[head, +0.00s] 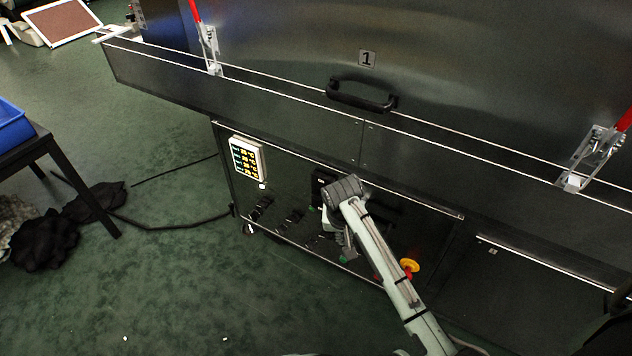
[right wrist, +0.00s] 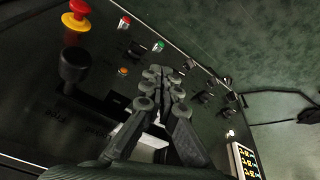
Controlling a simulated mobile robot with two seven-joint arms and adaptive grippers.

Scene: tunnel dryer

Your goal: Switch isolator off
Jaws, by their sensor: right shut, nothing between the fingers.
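The control panel (head: 300,190) is a dark sheet below the long metal ledge of the machine. My right gripper (head: 345,243) is in front of its lower middle, shut and empty; my own arm hides part of the panel. In the right wrist view the shut fingers (right wrist: 163,85) point at the panel, beside several black switches (right wrist: 205,97). A large black knob (right wrist: 74,66) sits left of the fingers, below a red mushroom button on a yellow base (right wrist: 77,17). Which control is the isolator I cannot tell. Contact between fingers and panel is unclear. My left gripper is not in view.
A black handle (head: 361,95) and red-handled clamps (head: 207,45) are on the machine above. A cable (head: 180,226) and black cloth (head: 45,240) lie on the green floor, mostly clear in front.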

